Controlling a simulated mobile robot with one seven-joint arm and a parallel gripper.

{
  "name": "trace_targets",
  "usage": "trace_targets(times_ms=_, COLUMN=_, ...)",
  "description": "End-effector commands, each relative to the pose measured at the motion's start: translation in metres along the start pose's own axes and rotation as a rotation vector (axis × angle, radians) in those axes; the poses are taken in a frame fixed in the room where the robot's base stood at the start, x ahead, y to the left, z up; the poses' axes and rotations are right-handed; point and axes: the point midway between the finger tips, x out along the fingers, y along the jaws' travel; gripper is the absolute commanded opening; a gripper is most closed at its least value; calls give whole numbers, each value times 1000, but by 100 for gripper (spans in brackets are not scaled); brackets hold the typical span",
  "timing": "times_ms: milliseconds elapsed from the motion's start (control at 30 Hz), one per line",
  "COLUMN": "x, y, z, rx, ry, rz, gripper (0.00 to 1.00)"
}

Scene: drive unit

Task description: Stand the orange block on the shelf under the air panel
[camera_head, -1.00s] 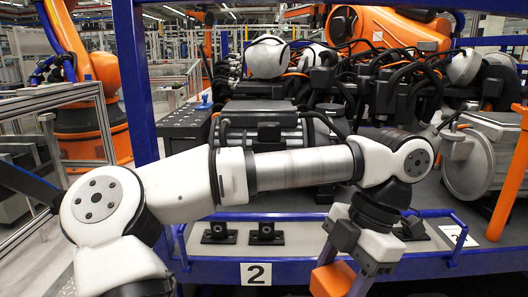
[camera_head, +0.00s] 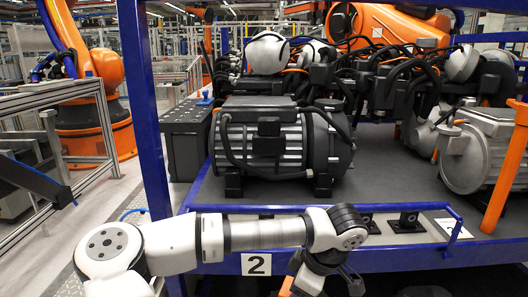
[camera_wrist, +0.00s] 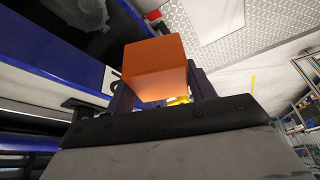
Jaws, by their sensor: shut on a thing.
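In the wrist view, the orange block (camera_wrist: 155,68) sits between the two dark fingers of my gripper (camera_wrist: 161,88), which is shut on it. In the head view, my gripper (camera_head: 308,288) is at the bottom edge, below and in front of the blue-railed shelf (camera_head: 418,259). Only a sliver of the orange block (camera_head: 286,287) shows there; the rest is cut off by the frame. I cannot pick out an air panel with certainty in either view.
A grey motor-like unit (camera_head: 265,140) stands on the dark deck behind the rail. A number 2 plate (camera_head: 256,264) is on the blue front edge. Small black brackets (camera_head: 408,219) stand behind the rail. A blue post (camera_head: 143,100) rises at left and an orange post (camera_head: 507,170) at right.

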Motion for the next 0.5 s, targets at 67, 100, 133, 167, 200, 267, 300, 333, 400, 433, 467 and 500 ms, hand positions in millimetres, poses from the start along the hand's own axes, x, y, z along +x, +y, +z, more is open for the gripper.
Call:
trace_targets(times_ms=67, x=30, y=13, z=-4, rx=106, ry=-1, rz=42, gripper=12)
trace_targets(times_ms=100, x=44, y=20, z=-5, rx=167, ry=0, rz=67, gripper=12)
trace_targets(times_ms=133, x=56, y=25, z=-6, rx=211, ry=0, rz=86, gripper=12)
trace_targets(times_ms=167, x=67, y=30, z=-8, rx=257, ry=2, rz=105, gripper=12)
trace_targets(times_ms=200, x=83, y=38, z=-9, rx=318, ry=-1, rz=130, gripper=12)
trace_targets(times_ms=267, x=106, y=49, z=-11, rx=410, ry=0, rz=169, gripper=12)
trace_targets(times_ms=300, x=121, y=56, z=-13, rx=473, ry=2, rz=194, gripper=12)
trace_targets(times_ms=333, x=132, y=62, z=-14, rx=518, ry=0, rz=214, gripper=12)
trace_targets(times_ms=400, x=159, y=75, z=-16, rx=625, ry=1, rz=258, gripper=12)
trace_targets(times_ms=433, x=170, y=80, z=-17, rx=671, ry=2, rz=277, gripper=12)
trace_targets(times_ms=467, x=181, y=86, z=-18, rx=715, ry=1, rz=295, gripper=12)
trace_targets(times_ms=500, x=195, y=92, z=-19, rx=772, ry=2, rz=319, gripper=12)
